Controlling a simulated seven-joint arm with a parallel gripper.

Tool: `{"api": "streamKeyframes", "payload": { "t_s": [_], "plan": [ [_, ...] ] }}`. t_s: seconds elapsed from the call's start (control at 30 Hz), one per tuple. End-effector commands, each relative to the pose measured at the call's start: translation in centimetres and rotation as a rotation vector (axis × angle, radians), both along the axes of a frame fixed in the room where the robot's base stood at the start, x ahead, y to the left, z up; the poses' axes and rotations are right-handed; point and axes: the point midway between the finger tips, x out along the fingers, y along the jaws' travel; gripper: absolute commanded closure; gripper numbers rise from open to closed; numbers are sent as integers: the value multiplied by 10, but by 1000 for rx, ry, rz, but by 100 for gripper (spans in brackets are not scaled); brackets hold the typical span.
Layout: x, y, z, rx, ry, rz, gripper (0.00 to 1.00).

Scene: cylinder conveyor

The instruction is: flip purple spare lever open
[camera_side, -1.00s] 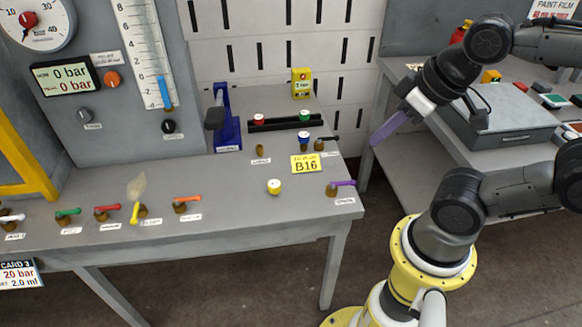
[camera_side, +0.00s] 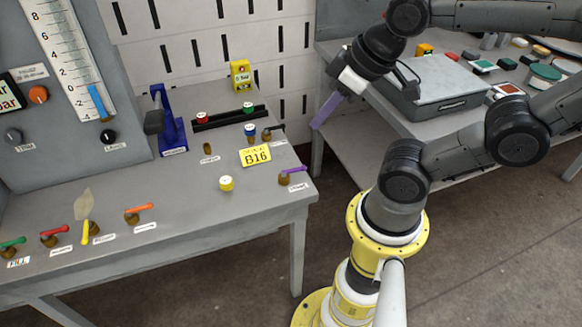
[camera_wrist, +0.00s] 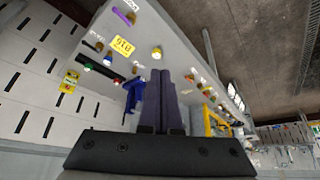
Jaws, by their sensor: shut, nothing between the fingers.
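The purple spare lever (camera_side: 294,170) sits on a brass valve body at the right front corner of the grey bench (camera_side: 228,213). Its handle points right and slightly up, toward the bench's right edge. It also shows at the top of the wrist view (camera_wrist: 122,14). My gripper (camera_side: 319,125) is above and to the right of the lever, off the bench's right edge, apart from it. Its purple-grey fingers are together and empty, seen side by side in the wrist view (camera_wrist: 161,74).
A yellow B16 card (camera_side: 255,156), a yellow-white cylinder (camera_side: 226,183) and a black rail (camera_side: 229,118) with cylinders are on the bench. A blue press (camera_side: 172,125) stands behind. Orange (camera_side: 139,209) and other levers line the front left. A grey case (camera_side: 440,90) is on the right table.

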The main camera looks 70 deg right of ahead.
Motion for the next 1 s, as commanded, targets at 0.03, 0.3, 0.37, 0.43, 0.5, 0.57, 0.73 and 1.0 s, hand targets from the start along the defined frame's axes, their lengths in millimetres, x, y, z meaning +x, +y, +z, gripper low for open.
{"api": "streamKeyframes", "payload": {
  "t_s": [0.03,0.3,0.37,0.43,0.5,0.57,0.73,1.0],
  "plan": [
    [0,0,0,7,2,-12,100],
    [47,-6,28,69,42,-137,100],
    [61,-11,28,80,74,-177,100],
    [78,-19,26,95,111,-225,100],
    [94,-28,21,108,150,-271,100],
    [107,-36,15,119,184,-312,100],
    [140,-65,-9,152,282,-424,100],
    [175,-120,-71,212,449,-596,100]
  ]
}}
